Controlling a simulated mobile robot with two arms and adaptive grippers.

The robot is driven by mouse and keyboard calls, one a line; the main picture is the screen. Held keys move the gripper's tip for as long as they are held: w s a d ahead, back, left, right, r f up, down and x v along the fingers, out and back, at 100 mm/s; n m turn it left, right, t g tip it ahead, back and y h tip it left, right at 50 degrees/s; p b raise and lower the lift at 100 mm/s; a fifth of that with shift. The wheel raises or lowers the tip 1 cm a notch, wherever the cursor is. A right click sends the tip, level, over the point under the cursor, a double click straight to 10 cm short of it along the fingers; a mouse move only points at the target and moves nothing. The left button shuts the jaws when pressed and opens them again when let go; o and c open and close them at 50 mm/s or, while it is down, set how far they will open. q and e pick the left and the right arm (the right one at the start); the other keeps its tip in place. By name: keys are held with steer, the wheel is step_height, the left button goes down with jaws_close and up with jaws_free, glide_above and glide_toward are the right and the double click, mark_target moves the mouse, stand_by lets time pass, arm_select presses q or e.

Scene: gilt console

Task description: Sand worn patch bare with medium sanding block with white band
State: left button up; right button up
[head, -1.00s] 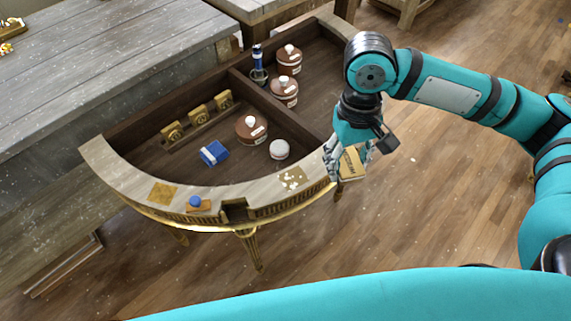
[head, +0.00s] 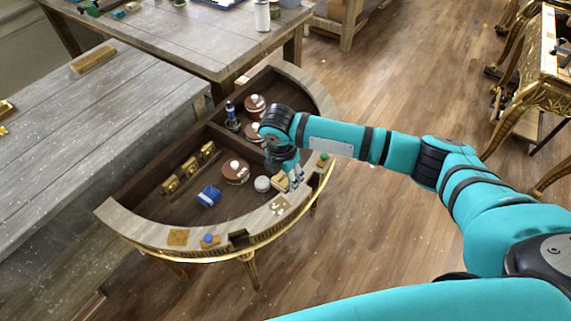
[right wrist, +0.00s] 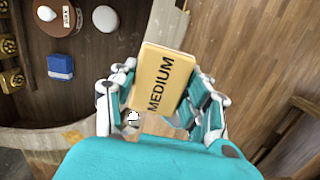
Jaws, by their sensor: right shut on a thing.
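My right gripper (head: 289,183) is shut on a tan block marked MEDIUM (right wrist: 160,78), which it holds near the right part of the curved console rim. No white band shows on this block. The block is partly hidden by the fingers in the head view (head: 280,182). A pale, flaky worn patch (head: 279,205) lies on the rim just below the gripper in the head view. A second, tan patch (head: 178,237) lies farther left on the rim. I cannot tell whether the block touches the rim. My left gripper is not in view.
The console's recess (head: 165,205) holds a blue block with a white band (head: 208,195), a brown lidded pot (head: 235,171), a white round knob (head: 262,184) and gilt pieces (head: 189,166). A blue-knobbed piece (head: 210,241) and a green-topped piece (head: 323,160) sit on the rim.

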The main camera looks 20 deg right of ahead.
steer(key=shift+w+n, duration=0.1)
steer(key=shift+n, duration=0.2)
steer(key=shift+f, duration=0.25)
steer(key=shift+f+b, duration=0.3)
steer(key=shift+b, duration=0.25)
step_height(320, 180, down, 2)
steer(key=b, duration=0.3)
steer(key=shift+f, duration=0.25)
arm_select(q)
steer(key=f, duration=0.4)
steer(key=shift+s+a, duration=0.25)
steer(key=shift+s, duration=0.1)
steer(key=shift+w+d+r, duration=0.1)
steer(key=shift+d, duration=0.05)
